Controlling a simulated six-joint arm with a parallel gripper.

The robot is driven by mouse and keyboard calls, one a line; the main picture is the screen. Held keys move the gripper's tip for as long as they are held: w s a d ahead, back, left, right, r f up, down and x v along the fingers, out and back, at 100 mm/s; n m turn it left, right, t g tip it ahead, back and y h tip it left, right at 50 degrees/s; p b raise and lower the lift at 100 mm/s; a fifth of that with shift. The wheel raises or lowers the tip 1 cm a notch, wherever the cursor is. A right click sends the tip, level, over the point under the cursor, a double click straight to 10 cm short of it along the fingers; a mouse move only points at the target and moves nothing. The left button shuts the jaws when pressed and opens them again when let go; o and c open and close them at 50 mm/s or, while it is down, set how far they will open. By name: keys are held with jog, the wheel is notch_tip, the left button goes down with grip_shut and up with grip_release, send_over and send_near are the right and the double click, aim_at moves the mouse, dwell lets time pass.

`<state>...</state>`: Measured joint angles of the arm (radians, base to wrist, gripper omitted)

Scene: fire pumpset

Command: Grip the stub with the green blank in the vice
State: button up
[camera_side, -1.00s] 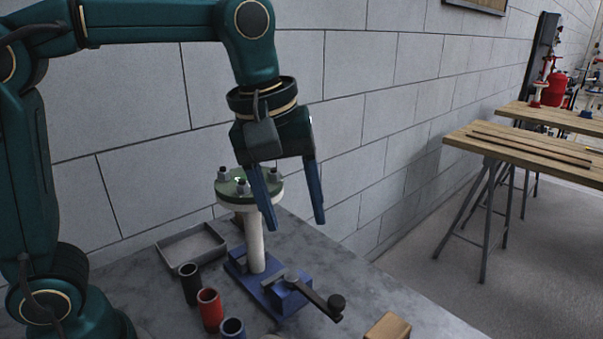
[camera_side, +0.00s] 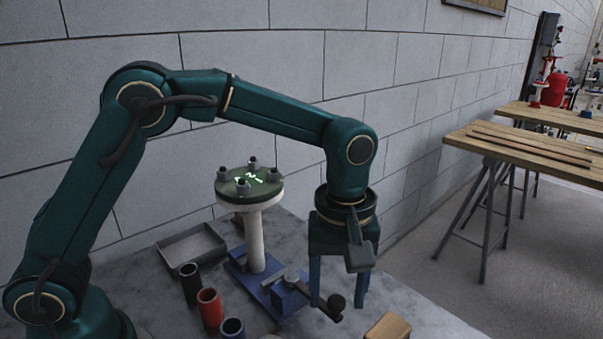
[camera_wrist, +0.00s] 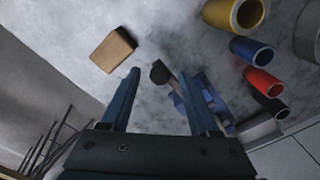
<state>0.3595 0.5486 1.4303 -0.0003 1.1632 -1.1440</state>
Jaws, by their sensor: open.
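The stub (camera_side: 255,240) is a white upright pipe topped by a round green blank (camera_side: 262,191) with several grey bolts. Its foot stands at the blue vice (camera_side: 285,298) on the bench; whether the jaws touch it I cannot tell. The vice's dark handle (camera_side: 315,297) sticks out to the right and ends in a black knob (camera_side: 336,301). My gripper (camera_side: 337,304) points down over the knob, open, one finger on each side of it in the side view. In the wrist view the knob (camera_wrist: 159,73) shows between my fingertips (camera_wrist: 162,75), and the vice (camera_wrist: 212,100) lies beyond the right finger.
Black (camera_side: 189,283), red (camera_side: 210,309) and blue (camera_side: 232,329) sleeves stand left of the vice; a yellow one (camera_wrist: 233,12) shows in the wrist view. A grey tray (camera_side: 190,246) lies behind. A wooden block (camera_side: 388,326) sits near the bench edge, right of the knob.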

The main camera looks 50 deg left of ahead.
jog(key=shift+f, duration=0.15)
grip_shut()
dwell(1.4)
